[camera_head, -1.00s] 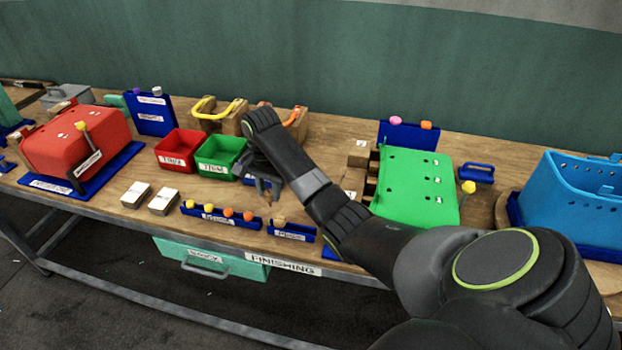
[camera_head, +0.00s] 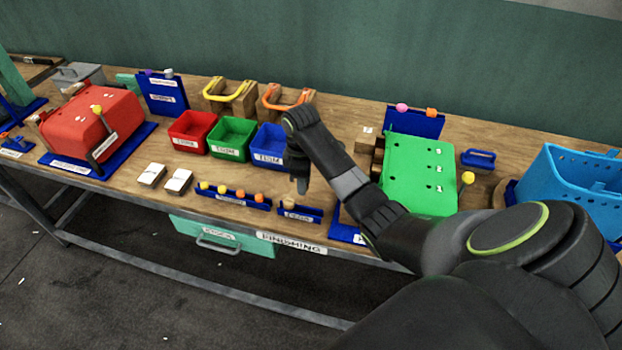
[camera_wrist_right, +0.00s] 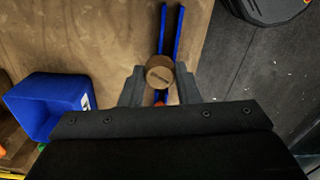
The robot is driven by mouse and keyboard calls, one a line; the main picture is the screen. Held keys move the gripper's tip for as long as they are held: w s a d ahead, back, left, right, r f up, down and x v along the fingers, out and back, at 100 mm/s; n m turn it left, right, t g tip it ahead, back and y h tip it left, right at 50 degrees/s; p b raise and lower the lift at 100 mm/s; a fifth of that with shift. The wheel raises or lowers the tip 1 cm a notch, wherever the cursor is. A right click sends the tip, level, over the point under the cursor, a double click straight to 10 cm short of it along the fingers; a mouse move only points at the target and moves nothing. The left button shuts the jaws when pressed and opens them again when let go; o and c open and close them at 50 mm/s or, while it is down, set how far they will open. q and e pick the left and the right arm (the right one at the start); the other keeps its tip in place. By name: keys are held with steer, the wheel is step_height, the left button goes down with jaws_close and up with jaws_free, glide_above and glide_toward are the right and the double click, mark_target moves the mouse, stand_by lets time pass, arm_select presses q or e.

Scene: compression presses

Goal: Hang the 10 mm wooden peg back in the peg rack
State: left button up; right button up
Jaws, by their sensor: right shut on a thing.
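My right gripper (camera_head: 300,187) is over the small blue peg rack (camera_head: 308,215) at the table's front edge. In the right wrist view its fingers (camera_wrist_right: 160,90) are shut on the wooden peg (camera_wrist_right: 160,74), seen end-on as a round tan head with small dark lettering. Its shaft is hidden below the head. The rack's two blue rails (camera_wrist_right: 177,38) run up from behind the peg. In the head view a tan peg head (camera_head: 289,204) sits at the rack's left end, and the held peg is hard to make out. My left gripper is not in view.
A longer blue rack (camera_head: 228,197) with yellow and orange knobs lies just left. Behind are red (camera_head: 188,132), green (camera_head: 231,138) and blue (camera_head: 268,144) bins. A green press (camera_head: 418,176) stands to the right. The table edge is close in front.

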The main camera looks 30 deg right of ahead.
steer(key=n, duration=0.2)
steer(key=s+n+p, duration=0.1)
steer(key=n, duration=0.3)
steer(key=shift+s+d+r+p, duration=0.2)
steer(key=shift+s+r+p, duration=0.1)
steer(key=shift+p, duration=0.1)
steer(key=shift+s+d+n+p, duration=0.1)
steer(key=shift+s+n+p, duration=0.1)
steer(key=shift+n, duration=0.75)
steer(key=shift+s+a+n+p, duration=0.1)
steer(key=shift+s+n+p, duration=0.15)
steer(key=shift+n, duration=0.65)
steer(key=shift+s+d+n+p, duration=0.1)
steer(key=shift+s+n+p, duration=0.1)
steer(key=shift+n, duration=0.75)
steer(key=shift+f+b, duration=0.8)
steer(key=shift+f, duration=1.6)
steer(key=shift+f+b, duration=0.45)
steer(key=shift+f, duration=0.95)
